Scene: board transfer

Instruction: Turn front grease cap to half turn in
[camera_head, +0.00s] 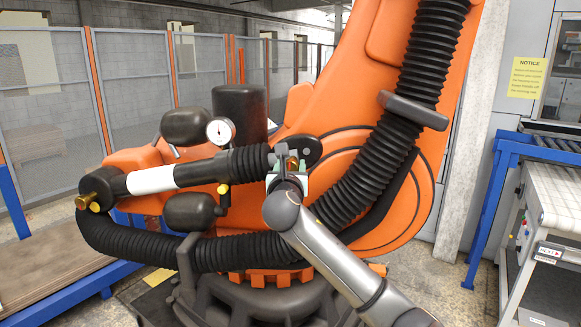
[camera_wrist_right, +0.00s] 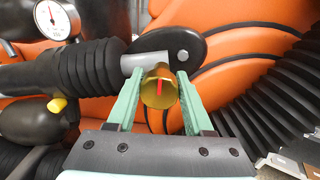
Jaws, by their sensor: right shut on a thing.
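A brass grease cap (camera_wrist_right: 158,88) with a red mark sits at the end of the cylinder rod, by a dark rounded bracket (camera_wrist_right: 180,50). The red mark stands nearly upright in the right wrist view. My right gripper (camera_wrist_right: 157,84) has its two pale green fingers on either side of this cap and is shut on it. In the head view, the right gripper (camera_head: 288,166) is at the right end of the black bellows, and the brass cap (camera_head: 292,163) shows small between its fingers. My left gripper is not in view.
The orange robot arm (camera_head: 345,85) and its thick black hose (camera_head: 425,60) rise close behind my gripper. A pressure gauge (camera_head: 221,131) and another brass cap (camera_head: 84,201) are to the left. A blue-framed conveyor (camera_head: 545,145) stands at right. A mesh fence (camera_head: 135,80) is behind.

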